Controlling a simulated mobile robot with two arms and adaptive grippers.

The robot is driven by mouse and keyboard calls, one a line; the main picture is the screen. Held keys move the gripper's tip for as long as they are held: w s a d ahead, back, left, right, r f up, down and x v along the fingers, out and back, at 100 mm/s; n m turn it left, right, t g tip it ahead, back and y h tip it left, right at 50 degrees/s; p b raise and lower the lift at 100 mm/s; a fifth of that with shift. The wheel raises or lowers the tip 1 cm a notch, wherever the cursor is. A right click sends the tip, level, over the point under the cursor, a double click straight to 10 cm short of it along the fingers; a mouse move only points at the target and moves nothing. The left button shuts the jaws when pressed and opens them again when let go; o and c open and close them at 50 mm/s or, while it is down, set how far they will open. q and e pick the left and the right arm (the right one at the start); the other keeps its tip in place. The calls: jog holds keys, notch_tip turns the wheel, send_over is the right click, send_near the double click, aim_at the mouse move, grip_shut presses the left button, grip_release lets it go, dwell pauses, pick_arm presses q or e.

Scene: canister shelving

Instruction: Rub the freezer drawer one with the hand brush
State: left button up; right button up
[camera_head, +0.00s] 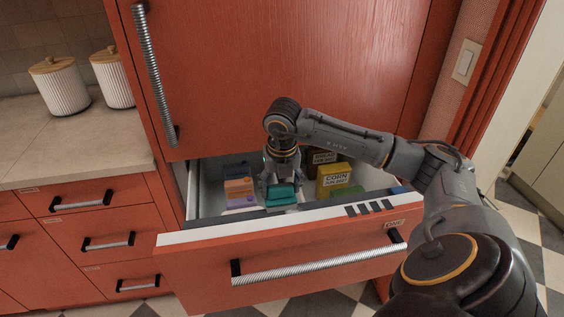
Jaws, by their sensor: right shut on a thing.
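The freezer drawer one (283,262) is pulled open below the tall red door. It has a ribbed metal handle and a small label reading "ONE". My right gripper (282,188) points down inside the drawer, behind its front panel. It is shut on a teal thing (281,195), which looks like the hand brush. Its underside is hidden, so I cannot tell whether it touches the drawer floor. My left gripper is not in view.
In the drawer, a yellow corn box (335,180) stands right of my gripper, and orange and purple packages (239,191) lie left. The red freezer door (275,75) rises close behind my arm. Two white canisters (60,86) stand on the left counter (75,140).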

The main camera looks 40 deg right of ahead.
aim_at(289, 202)
jog(key=shift+s+d+f+b, duration=0.1)
jog(key=shift+s+d+b, duration=0.2)
jog(key=shift+d, duration=0.1)
jog(key=shift+s+d+b, duration=0.15)
jog(key=shift+d+b, duration=0.15)
jog(key=shift+d, duration=0.1)
jog(key=shift+s+a+b, duration=0.2)
jog(key=shift+s+a, duration=0.3)
jog(key=shift+s, duration=0.3)
jog(key=shift+s+a+b, duration=0.15)
jog(key=shift+s+a, duration=0.3)
jog(key=shift+s, duration=0.35)
jog(key=shift+f+b, duration=0.15)
jog(key=shift+b, duration=0.15)
jog(key=shift+w+d+r, duration=0.2)
jog(key=shift+w, duration=0.15)
jog(key=shift+w+d, duration=0.4)
jog(key=shift+w, duration=0.2)
jog(key=shift+w+d, duration=0.35)
jog(key=shift+w, duration=0.25)
jog(key=shift+r+p, duration=2.25)
jog(key=shift+r, duration=0.8)
